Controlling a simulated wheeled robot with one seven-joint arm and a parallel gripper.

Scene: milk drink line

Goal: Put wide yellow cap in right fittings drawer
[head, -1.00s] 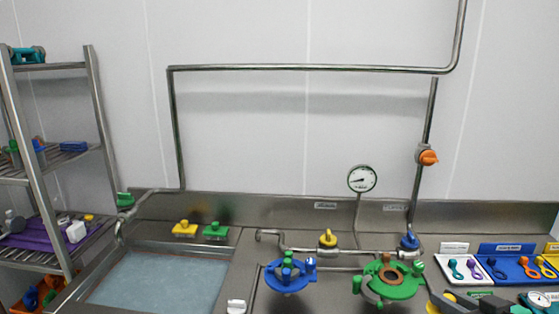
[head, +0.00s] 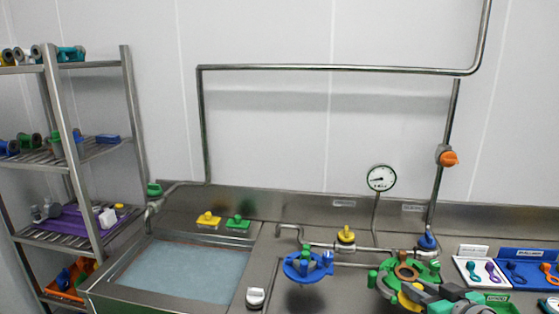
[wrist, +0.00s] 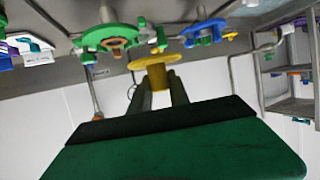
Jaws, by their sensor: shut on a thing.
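The wide yellow cap (wrist: 160,73) is held between the fingertips of my gripper (wrist: 161,88) in the wrist view, its broad flange beyond the fingers. In the head view, the cap (head: 410,294) shows partly at the lower right, in front of the green round fitting (head: 389,279). My gripper (head: 426,300) is shut on it there, and the arm partly hides the fitting. The cap appears held up, clear of the counter. I do not see the right fittings drawer in either view.
A blue round fitting (head: 306,268) stands left of my gripper, with pipework and a gauge (head: 381,178) behind. A sink (head: 180,270) is at left, beside a metal shelf rack (head: 75,165). A white tray (head: 482,273) and a blue tray (head: 533,256) lie at right.

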